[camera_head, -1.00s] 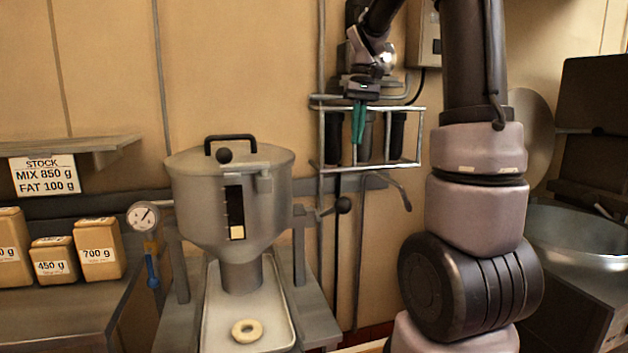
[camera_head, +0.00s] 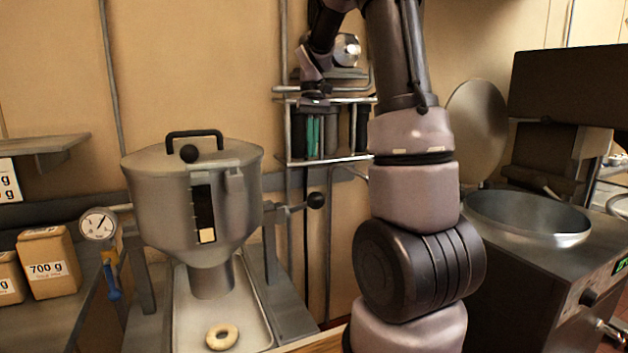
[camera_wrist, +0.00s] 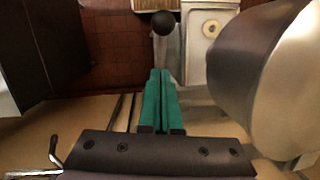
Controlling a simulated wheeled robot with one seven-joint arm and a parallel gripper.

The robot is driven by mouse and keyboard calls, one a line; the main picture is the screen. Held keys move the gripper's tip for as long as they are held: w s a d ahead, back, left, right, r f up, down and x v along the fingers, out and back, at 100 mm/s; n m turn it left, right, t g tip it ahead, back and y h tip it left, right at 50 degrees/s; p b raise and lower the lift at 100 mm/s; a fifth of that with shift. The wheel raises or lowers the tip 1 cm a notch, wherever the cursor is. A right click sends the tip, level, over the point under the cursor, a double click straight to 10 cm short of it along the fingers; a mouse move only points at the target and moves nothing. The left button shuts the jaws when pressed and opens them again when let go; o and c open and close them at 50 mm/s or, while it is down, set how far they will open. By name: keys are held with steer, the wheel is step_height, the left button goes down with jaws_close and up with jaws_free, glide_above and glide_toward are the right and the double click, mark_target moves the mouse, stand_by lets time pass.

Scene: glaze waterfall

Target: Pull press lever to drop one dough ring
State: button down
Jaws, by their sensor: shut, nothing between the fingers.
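The dough press is a grey metal hopper (camera_head: 150,205) with a lid and a dark sight window. Its lever ends in a black ball knob (camera_head: 316,200) on the right side. In the wrist view the knob (camera_wrist: 163,22) lies just beyond the tips of my gripper (camera_wrist: 160,75), whose green fingers are together and empty. My gripper (camera_head: 313,138) is above the knob in the head view, in front of the wall rack. One dough ring (camera_head: 222,337) lies on the tray (camera_head: 262,334) under the spout; it also shows in the wrist view (camera_wrist: 210,29).
A wall rack (camera_head: 330,159) is close behind my gripper. A pressure gauge (camera_head: 97,225) and paper bags (camera_head: 48,262) stand at left. A round metal pan (camera_head: 527,214) is at right. Tiled floor (camera_wrist: 110,50) shows below the knob.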

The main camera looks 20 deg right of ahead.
steer(key=s+a+f, duration=0.1)
steer(key=s+f, duration=0.3)
steer(key=f, duration=0.3)
steer(key=shift+s+a+f, duration=0.15)
steer(key=shift+s+f, duration=0.05)
steer(key=shift+f, duration=0.15)
steer(key=shift+f, duration=0.1)
